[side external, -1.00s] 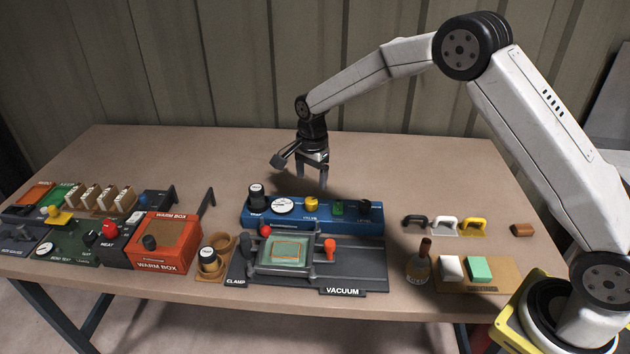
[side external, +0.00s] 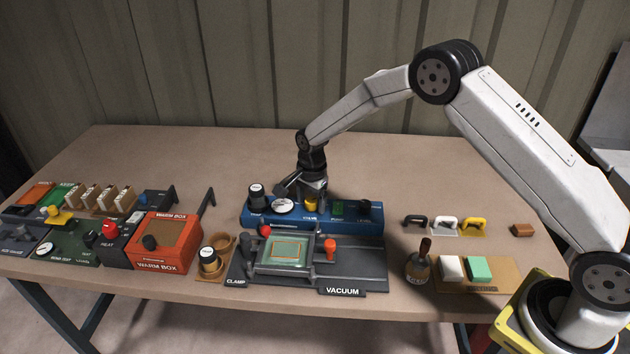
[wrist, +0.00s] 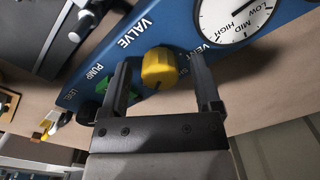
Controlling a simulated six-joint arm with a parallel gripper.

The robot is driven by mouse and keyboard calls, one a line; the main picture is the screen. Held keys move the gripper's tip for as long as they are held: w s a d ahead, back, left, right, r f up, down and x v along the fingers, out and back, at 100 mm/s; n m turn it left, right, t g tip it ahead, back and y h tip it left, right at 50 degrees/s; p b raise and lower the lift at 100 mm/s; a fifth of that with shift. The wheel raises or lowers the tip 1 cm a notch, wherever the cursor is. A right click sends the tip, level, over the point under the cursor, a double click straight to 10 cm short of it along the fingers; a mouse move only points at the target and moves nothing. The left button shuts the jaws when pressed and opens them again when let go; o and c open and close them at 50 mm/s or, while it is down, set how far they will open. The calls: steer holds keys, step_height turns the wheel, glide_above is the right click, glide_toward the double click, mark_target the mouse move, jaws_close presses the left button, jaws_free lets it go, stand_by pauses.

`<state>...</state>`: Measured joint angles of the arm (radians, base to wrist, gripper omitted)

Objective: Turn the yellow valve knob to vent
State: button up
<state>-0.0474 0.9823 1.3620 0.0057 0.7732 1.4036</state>
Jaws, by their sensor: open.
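The yellow valve knob (wrist: 159,68) is on the blue panel (wrist: 165,25), by the printed words VALVE and VENT. In the side external view the knob (side external: 311,204) shows just below my gripper (side external: 312,196), on the blue panel (side external: 347,219). In the wrist view my gripper (wrist: 162,88) is open, with one dark finger on each side of the knob. Small gaps show between the knob and both fingers. I cannot tell exactly which mark the knob points to.
A white dial gauge (wrist: 235,15) is close beside one finger; a green pump switch (wrist: 118,88) is by the other. A black knob (side external: 257,192) stands at the panel's left end. The vacuum plate (side external: 362,272) with its orange knob (side external: 330,246) lies in front. The table behind is clear.

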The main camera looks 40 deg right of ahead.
jaws_close()
steer(key=shift+n, duration=0.5)
steer(key=n, duration=1)
steer(key=shift+n, duration=0.4)
steer(key=n, duration=1.2)
steer(key=shift+w, duration=0.1)
